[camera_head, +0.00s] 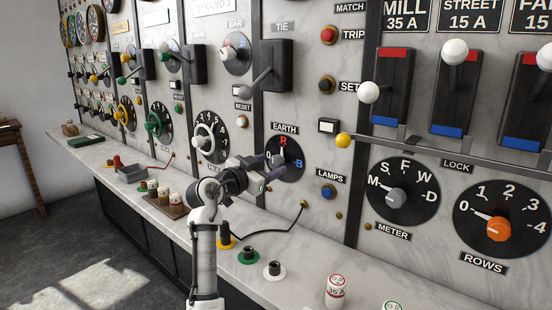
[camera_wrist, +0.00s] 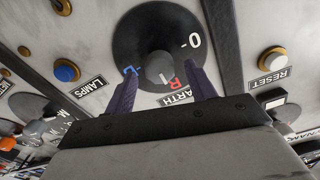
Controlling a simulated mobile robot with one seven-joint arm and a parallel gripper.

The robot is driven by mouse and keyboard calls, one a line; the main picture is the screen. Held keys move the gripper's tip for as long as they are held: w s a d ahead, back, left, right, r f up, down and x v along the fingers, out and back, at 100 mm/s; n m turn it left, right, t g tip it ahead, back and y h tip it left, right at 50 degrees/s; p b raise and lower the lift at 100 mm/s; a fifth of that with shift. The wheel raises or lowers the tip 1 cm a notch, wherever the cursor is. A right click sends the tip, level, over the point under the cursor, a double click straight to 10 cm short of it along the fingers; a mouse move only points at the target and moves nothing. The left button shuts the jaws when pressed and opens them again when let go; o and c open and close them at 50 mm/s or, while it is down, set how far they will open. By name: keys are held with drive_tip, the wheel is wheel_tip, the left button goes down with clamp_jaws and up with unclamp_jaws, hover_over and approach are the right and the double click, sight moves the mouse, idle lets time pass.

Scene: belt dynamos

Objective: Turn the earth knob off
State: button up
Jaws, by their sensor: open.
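The earth knob (camera_wrist: 158,63) is a grey knob on a black round dial (camera_wrist: 150,30) marked O, a red R and a blue B. In the head view the dial (camera_head: 290,172) sits under the EARTH label (camera_head: 285,128), and my gripper hides much of the knob. In the wrist view a pale line on the knob seems to point toward the R side, away from O. My gripper (camera_head: 274,166) is open at the dial. Its two dark purple fingers (camera_wrist: 165,74) stand on either side of the knob; I cannot tell whether they touch it.
A blue LAMPS button (camera_head: 328,192) is right of the dial, and a RESET button (camera_head: 242,121) is to its left. Below, the marble ledge (camera_head: 310,270) holds plugs, a black cable and sockets.

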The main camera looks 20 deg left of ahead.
sight(273, 164)
drive_tip(key=shift+x, duration=1.7)
drive_tip(key=c, duration=1)
drive_tip(key=shift+o, duration=0.2)
drive_tip(key=shift+p, duration=0.3)
